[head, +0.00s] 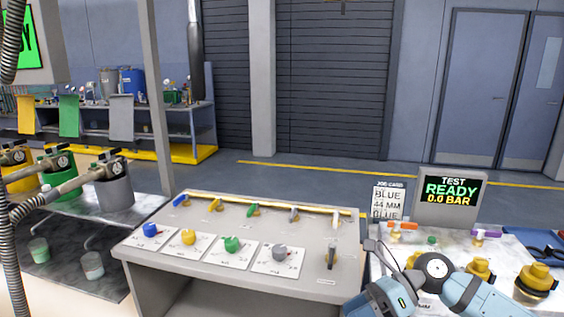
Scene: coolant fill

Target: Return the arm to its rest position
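Blue and grey links of my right arm (435,268) show at the lower right, bent at a round grey joint with a dark centre. The arm stands in front of the right bench and covers part of it. My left arm and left gripper do not show.
A grey console (200,268) with coloured levers and knobs stands in the middle. The right bench holds a test display (451,196) reading READY 0.0 BAR, a job card (388,203) and brass fittings (537,279). Hose nozzles (85,178) and buckets are at left.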

